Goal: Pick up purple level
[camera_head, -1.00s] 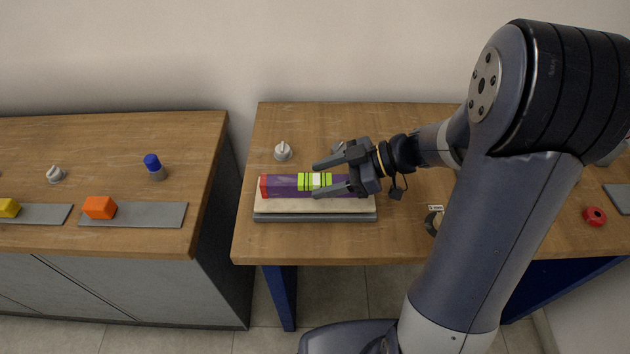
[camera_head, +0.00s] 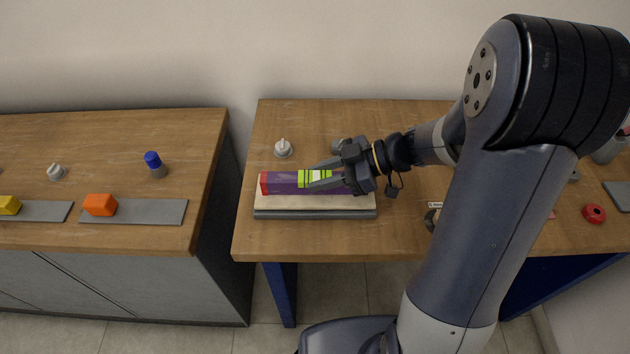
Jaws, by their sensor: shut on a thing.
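The purple level (camera_head: 284,184) has a red end cap at its left and a yellow-green middle section. It lies lengthwise on a pale board over a grey base (camera_head: 315,213) on the right-hand table. My gripper (camera_head: 316,175) reaches in from the right and is shut on the level around its middle section. The fingers and gripper body hide the level's right part. Whether the level touches the board or is just above it, I cannot tell.
A grey-white knob (camera_head: 283,148) stands behind the level. A red ring (camera_head: 594,213) lies at the far right. On the left cabinet are an orange block (camera_head: 100,205), a yellow block (camera_head: 9,205) and a blue-capped item (camera_head: 154,164). A gap separates cabinet and table.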

